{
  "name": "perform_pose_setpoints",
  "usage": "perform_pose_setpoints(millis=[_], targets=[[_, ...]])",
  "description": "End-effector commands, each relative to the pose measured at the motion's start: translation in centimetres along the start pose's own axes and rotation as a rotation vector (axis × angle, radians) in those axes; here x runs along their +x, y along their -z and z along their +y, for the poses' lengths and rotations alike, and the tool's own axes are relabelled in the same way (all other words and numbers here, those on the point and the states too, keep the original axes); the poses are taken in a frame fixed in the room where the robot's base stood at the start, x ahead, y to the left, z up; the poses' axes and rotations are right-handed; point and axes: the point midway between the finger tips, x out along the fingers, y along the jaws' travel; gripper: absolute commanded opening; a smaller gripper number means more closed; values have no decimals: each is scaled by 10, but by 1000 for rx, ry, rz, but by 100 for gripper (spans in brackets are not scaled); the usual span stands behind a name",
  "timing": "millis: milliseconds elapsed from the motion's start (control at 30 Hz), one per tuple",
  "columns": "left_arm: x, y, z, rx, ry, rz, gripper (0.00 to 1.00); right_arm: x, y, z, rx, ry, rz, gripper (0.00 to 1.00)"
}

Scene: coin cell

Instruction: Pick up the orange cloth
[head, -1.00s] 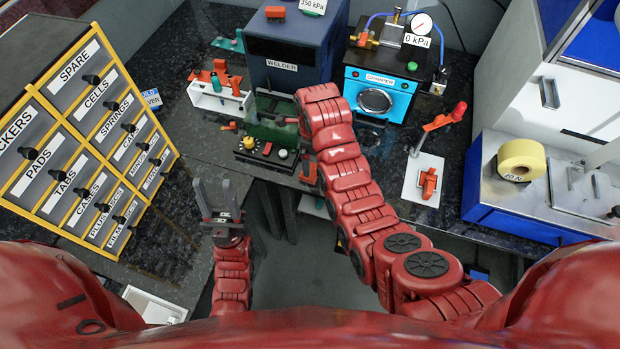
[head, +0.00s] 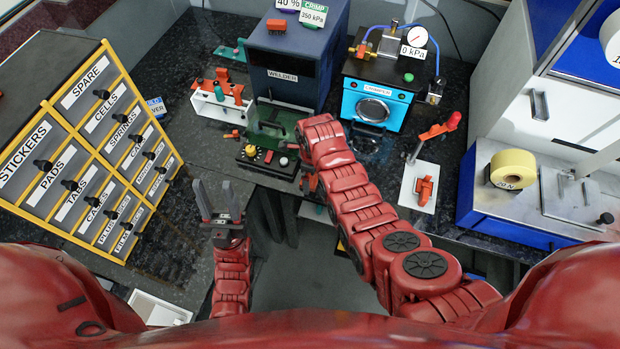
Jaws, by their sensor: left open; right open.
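I cannot make out an orange cloth for certain. A small flat orange piece (head: 233,134) lies on the dark bench below the white rack, too small to identify. Another orange piece (head: 277,25) lies on top of the welder. My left gripper (head: 216,198) is open and empty, fingers pointing away from me over the bench's front part, apart from both pieces. My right arm reaches up to the green fixture's right side and bends there.
A drawer cabinet (head: 58,118) stands left. A white rack (head: 221,106) with orange-handled tools, the welder (head: 290,62), a green fixture (head: 268,130) and the blue crimper (head: 377,98) stand behind. A white plate (head: 419,186) with an orange clamp lies right. Bench between cabinet and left gripper is clear.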

Motion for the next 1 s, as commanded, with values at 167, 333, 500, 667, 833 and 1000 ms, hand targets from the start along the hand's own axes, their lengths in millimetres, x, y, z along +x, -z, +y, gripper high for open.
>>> perform_pose_setpoints(millis=[167,333,500,667,833,1000], targets=[[0,0,0,0,0,0,45,0,0,0,0,-1,1,80],[0,0,0,0,0,0,45,0,0,0,0,-1,1,50],[0,0,0,0,0,0,45,0,0,0,0,-1,1,27],[0,0,0,0,0,0,45,0,0,0,0,-2,1,27],[-2,0,0,0,0,0,45,-1,0,0,0,-2,2,27],[-9,-2,0,0,0,0,45,-8,0,-1,0,1,-1,27]])
